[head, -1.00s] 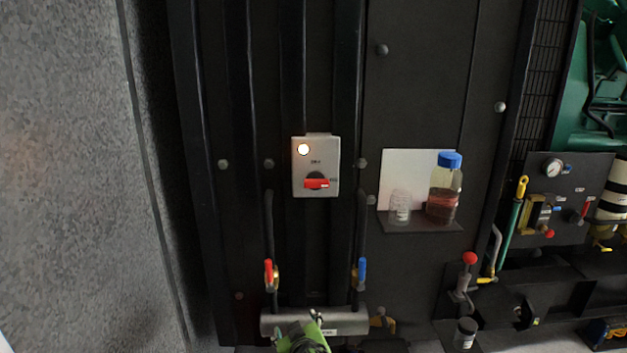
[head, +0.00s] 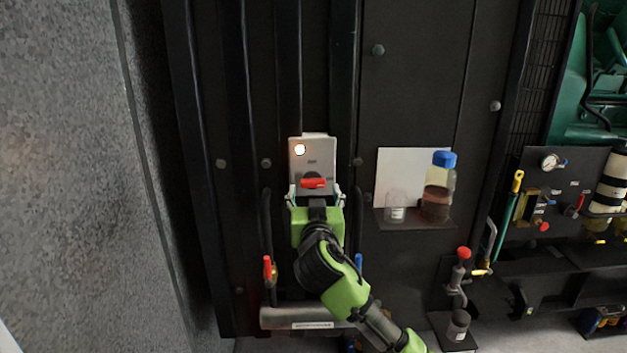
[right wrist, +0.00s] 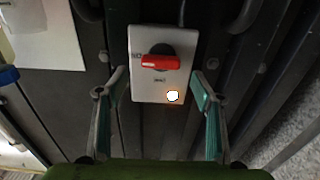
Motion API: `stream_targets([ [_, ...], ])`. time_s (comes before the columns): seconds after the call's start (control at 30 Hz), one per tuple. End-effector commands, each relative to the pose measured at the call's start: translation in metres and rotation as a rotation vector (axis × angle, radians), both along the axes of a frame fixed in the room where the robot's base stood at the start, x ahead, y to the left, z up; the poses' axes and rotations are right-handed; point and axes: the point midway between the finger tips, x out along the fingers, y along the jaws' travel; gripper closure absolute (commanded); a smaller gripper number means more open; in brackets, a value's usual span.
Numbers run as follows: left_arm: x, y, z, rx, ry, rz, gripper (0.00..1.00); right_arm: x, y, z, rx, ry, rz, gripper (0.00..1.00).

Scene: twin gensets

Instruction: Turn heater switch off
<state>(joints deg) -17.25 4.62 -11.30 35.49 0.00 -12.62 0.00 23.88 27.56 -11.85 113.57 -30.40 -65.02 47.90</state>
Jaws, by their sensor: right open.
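The heater switch is a grey box (head: 325,158) on the dark panel, with a red rotary handle (head: 313,183) lying horizontal and a glowing lamp (head: 300,149) above it. My right gripper (head: 316,192) is open in front of the box's lower part, its fingers to either side of the handle. In the right wrist view, the box (right wrist: 143,88) appears upside down, with the red handle (right wrist: 160,62) beyond and between the spread fingertips of the gripper (right wrist: 161,80). The fingers look clear of the handle. My left gripper is not in view.
A red-handled valve (head: 268,268) and a blue-handled valve (head: 358,263) flank my right arm below the box. A shelf (head: 430,226) to the right holds a small clear jar (head: 396,206) and a blue-capped bottle (head: 438,190). A red-knobbed lever (head: 463,253) stands lower right.

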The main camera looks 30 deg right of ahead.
Motion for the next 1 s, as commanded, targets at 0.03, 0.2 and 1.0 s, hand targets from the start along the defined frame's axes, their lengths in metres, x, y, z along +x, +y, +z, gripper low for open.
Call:
stream_targets([
  [0.03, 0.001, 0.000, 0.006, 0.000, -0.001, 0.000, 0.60, 0.009, -0.005, 0.003, -0.003, 0.002, -0.001, 0.39],
  [0.2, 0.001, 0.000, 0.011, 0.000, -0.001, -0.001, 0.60, 0.030, -0.018, 0.001, -0.001, 0.002, 0.000, 0.39],
  [1.0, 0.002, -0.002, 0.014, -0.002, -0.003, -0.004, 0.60, 0.042, -0.025, -0.001, 0.000, 0.001, 0.002, 0.77],
])
